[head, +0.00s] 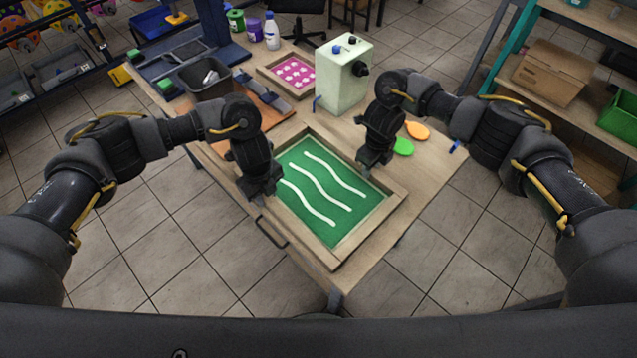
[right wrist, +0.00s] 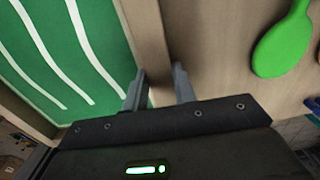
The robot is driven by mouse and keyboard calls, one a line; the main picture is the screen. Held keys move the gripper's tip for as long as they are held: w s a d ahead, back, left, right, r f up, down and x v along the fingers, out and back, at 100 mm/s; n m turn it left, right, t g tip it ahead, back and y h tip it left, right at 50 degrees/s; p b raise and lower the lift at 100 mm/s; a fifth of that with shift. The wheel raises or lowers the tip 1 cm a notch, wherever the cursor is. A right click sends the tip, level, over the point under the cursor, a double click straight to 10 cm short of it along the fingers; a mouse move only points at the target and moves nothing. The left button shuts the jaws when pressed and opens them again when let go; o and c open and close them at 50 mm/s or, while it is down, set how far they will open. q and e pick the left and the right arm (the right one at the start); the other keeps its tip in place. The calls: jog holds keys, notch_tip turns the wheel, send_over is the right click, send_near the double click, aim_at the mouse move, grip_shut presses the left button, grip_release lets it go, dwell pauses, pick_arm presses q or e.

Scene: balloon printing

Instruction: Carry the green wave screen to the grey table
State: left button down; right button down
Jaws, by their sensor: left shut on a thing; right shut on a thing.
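The green wave screen (head: 345,211) is a wooden frame around a green panel with white wavy lines. It lies at the near part of a wooden table (head: 446,179). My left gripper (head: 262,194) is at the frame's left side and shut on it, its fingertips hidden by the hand. My right gripper (head: 372,163) is at the frame's far right side. In the right wrist view, its two fingers (right wrist: 161,88) straddle the frame's wooden edge, and part of the screen (right wrist: 70,50) shows left of them. I cannot pick out a grey table.
Green (head: 403,146) and orange (head: 418,130) balloon-shaped pieces lie right of my right gripper. A pale green machine (head: 343,74), a pink patterned screen (head: 293,71) and a dark bin (head: 205,75) stand farther back. Shelves line the right, with a cardboard box (head: 552,72). Tiled floor is open at left.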

pick_arm(q)
jog(key=shift+r, duration=0.15)
pick_arm(e)
jog(key=shift+r, duration=0.2)
